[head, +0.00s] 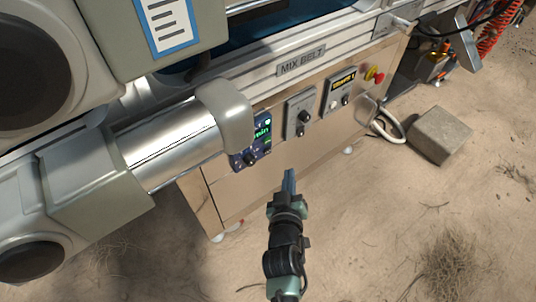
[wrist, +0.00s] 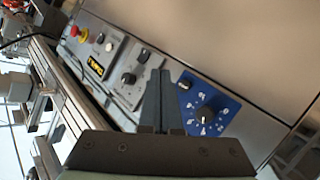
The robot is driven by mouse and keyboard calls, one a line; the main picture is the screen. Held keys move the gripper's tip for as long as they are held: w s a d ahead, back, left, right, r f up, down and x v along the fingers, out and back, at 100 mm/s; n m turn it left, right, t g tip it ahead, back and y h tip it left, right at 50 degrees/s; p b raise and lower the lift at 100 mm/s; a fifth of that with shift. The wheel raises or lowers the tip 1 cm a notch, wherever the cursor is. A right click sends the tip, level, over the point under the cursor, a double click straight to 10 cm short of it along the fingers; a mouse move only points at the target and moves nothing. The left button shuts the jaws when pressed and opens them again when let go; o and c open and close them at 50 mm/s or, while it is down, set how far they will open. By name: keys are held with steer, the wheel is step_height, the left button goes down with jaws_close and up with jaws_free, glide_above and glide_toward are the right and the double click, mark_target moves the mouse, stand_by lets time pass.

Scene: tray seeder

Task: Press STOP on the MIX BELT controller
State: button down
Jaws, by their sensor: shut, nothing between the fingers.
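A row of control panels is on the tan cabinet front under the MIX BELT nameplate (head: 301,62). It holds a blue panel (head: 264,150) with a green display, a grey panel (head: 299,102) with a dark knob, and a panel with a yellow display (head: 343,84). No STOP lettering is readable, and I cannot tell which panel is the MIX BELT controller. My gripper (head: 289,173) is shut and empty, below and in front of the panels. In the wrist view its fingers (wrist: 159,78) overlap the space between the grey panel (wrist: 136,62) and blue panel (wrist: 225,112).
A red button (head: 370,73) on yellow sits right of the panels; it also shows in the wrist view (wrist: 83,32). My large arm links hide part of the blue panel in the head view. A grey block (head: 440,135) lies on the sandy ground at right.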

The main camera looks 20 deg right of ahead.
steer(key=shift+w+a+b, duration=0.35)
steer(key=shift+w+b, duration=0.2)
steer(key=shift+w, duration=0.35)
steer(key=shift+w+a+b, duration=0.3)
steer(key=shift+w+b, duration=0.3)
steer(key=shift+w, duration=0.3)
steer(key=shift+w+a+b, duration=0.35)
steer(key=shift+w+b, duration=0.2)
steer(key=shift+w, duration=0.35)
steer(key=shift+w+a+b, duration=0.15)
steer(key=shift+w+b, duration=0.15)
steer(key=shift+w, duration=0.1)
steer(key=shift+w+a+b, duration=0.1)
steer(key=shift+w+b, duration=0.2)
steer(key=shift+w, duration=0.05)
stand_by(0.4)
steer(key=shift+s, duration=0.1)
steer(key=shift+s+d+p, duration=0.25)
steer(key=shift+s+p, duration=0.3)
steer(key=shift+s, duration=0.15)
steer(key=shift+s, duration=0.1)
steer(key=shift+s+d+p, duration=0.3)
steer(key=shift+s+p, duration=0.3)
steer(key=shift+s, duration=0.15)
steer(key=shift+s+d+p, duration=0.25)
steer(key=shift+s+p, duration=0.3)
steer(key=shift+s, duration=0.2)
steer(key=shift+s+d+p, duration=0.3)
steer(key=shift+s+p, duration=0.3)
steer(key=shift+s, duration=0.15)
